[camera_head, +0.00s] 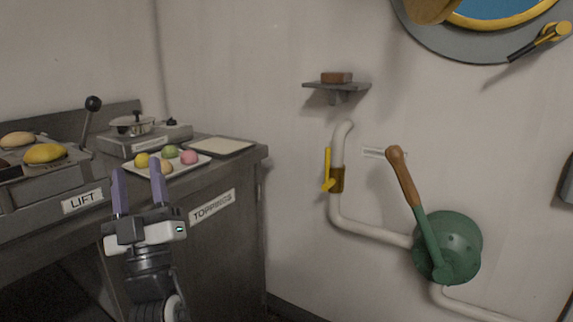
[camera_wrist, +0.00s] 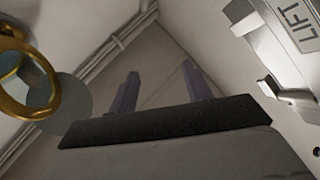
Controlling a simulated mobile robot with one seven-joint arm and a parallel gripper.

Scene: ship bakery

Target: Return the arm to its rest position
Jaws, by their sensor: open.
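My gripper (camera_head: 138,188) is in the lower left of the head view, with its two purple fingers pointing up and spread apart. Nothing is between the fingers. It stands in front of the counter, between the LIFT label and the TOPPINGS label. In the wrist view my gripper (camera_wrist: 161,92) shows its two fingers apart and empty, with bare wall surfaces behind them. Most of my arm below the wrist is out of view.
The counter (camera_head: 235,172) holds a tray (camera_head: 201,164) of coloured balls, a burner with a pot (camera_head: 133,124), a board (camera_head: 222,147) and a black-knobbed lever (camera_head: 90,115). A green pump with a wooden handle (camera_head: 403,177), a yellow-handled valve (camera_head: 328,168) and a small shelf (camera_head: 337,87) are on the right wall.

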